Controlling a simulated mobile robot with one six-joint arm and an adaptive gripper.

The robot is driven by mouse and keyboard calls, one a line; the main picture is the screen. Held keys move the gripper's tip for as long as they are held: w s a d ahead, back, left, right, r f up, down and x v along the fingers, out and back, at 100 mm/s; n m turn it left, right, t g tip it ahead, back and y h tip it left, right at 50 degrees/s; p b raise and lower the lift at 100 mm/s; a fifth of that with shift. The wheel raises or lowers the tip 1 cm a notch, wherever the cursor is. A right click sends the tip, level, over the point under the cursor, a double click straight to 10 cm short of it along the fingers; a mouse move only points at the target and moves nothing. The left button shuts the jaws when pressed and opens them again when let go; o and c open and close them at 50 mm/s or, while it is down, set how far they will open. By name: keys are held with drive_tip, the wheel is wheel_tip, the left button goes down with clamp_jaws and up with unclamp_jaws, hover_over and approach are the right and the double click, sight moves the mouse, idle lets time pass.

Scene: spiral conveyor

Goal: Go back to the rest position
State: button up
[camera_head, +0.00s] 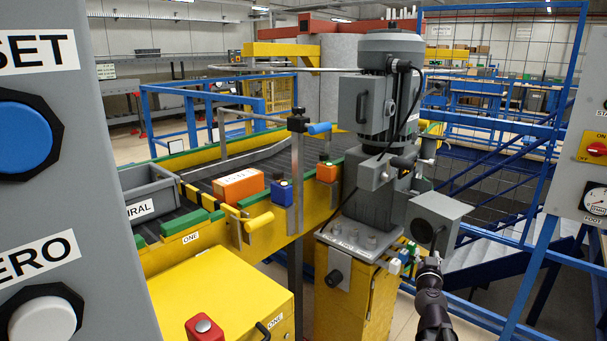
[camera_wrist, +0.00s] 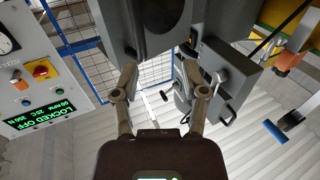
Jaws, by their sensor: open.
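My gripper (camera_head: 429,266) is at the lower right of the head view, just below a grey box (camera_head: 434,219) on the side of the drive unit. In the wrist view my gripper (camera_wrist: 164,84) has its two fingers spread apart with nothing between them. Beyond the fingers are grey machine housings (camera_wrist: 225,88) and pale ribbed steps or floor. Whether the fingertips touch anything cannot be told from the head view.
The grey motor (camera_head: 390,92) stands above a yellow pedestal (camera_head: 352,300). A yellow-sided conveyor carries an orange box (camera_head: 238,187). Grey control panels (camera_head: 35,150) flank the view. Blue railings stand at right.

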drive_tip(key=s+a+f+n+g+y, duration=0.1)
drive_tip(key=a+f+n+g+y, duration=0.25)
drive_tip(key=a+y, duration=0.45)
drive_tip(key=a+f+n+g+y, duration=0.25)
drive_tip(key=a+f+n, duration=0.2)
drive_tip(key=a, duration=0.75)
drive_tip(key=s+a+f+m+g+h, duration=0.1)
drive_tip(key=s+f+m+g+h, duration=0.1)
drive_tip(key=s+f+g, duration=0.5)
drive_tip(key=s+f+m+g+h, duration=0.2)
drive_tip(key=s+f+g+h, duration=0.15)
drive_tip(key=s, duration=0.55)
wheel_tip(320, 180, up, 29)
drive_tip(key=y+p, duration=0.1)
drive_tip(key=p, duration=2.7)
drive_tip(key=shift+w+f+p, duration=0.2)
drive_tip(key=shift+p, duration=0.2)
